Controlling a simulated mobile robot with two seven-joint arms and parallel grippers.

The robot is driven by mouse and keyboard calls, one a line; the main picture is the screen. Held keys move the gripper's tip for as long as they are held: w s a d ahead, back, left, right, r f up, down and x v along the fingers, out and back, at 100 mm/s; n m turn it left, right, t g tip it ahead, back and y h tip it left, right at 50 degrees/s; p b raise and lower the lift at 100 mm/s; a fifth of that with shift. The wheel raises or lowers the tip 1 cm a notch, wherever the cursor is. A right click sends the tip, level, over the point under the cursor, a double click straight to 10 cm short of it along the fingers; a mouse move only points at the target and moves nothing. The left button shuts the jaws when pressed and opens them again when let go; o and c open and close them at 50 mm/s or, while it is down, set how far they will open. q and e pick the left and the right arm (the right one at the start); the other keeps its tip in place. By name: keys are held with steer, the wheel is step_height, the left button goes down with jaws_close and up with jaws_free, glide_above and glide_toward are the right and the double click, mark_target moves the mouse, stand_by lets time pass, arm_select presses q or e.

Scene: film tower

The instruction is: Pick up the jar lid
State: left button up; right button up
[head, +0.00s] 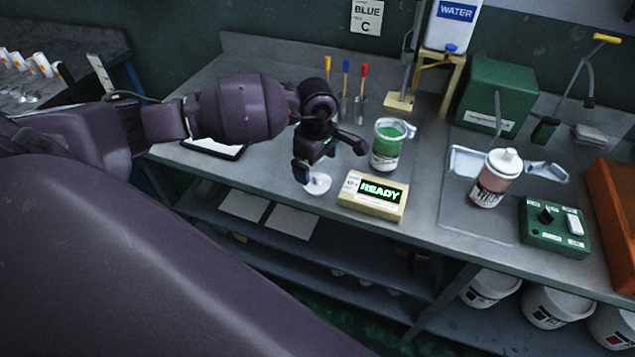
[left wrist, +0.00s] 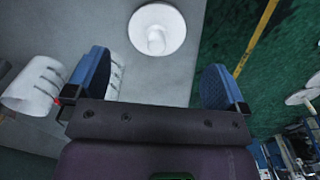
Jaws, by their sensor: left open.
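The jar lid (head: 317,184) is a white disc with a raised knob, lying on the grey bench near its front edge. It also shows in the left wrist view (left wrist: 157,30), at the top, beyond my fingertips. My left gripper (head: 330,160) is above and beside the lid. In the left wrist view its two blue finger pads (left wrist: 157,80) are spread wide with nothing between them. The lid lies ahead of the gap and is apart from both fingers. My right gripper is not in view.
A box reading READY (head: 372,196) stands close right of the lid. A jar of green liquid (head: 388,146) stands behind it. A white-capped bottle (head: 495,178) and green control box (head: 554,228) are further right. The bench's front edge is close to the lid.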

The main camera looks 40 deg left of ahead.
mark_target(316, 174)
arm_select(q)
steer(key=shift+w+a+f, duration=0.1)
steer(key=shift+f, duration=1.4)
steer(key=shift+w+f, duration=0.1)
steer(key=shift+f, duration=1.4)
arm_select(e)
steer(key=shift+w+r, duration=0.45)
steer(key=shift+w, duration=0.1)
arm_select(q)
steer(key=shift+c, duration=0.2)
steer(key=c, duration=0.9)
steer(key=shift+o, duration=0.2)
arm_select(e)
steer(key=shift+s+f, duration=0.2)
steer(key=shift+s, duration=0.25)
arm_select(q)
steer(key=shift+r, duration=0.15)
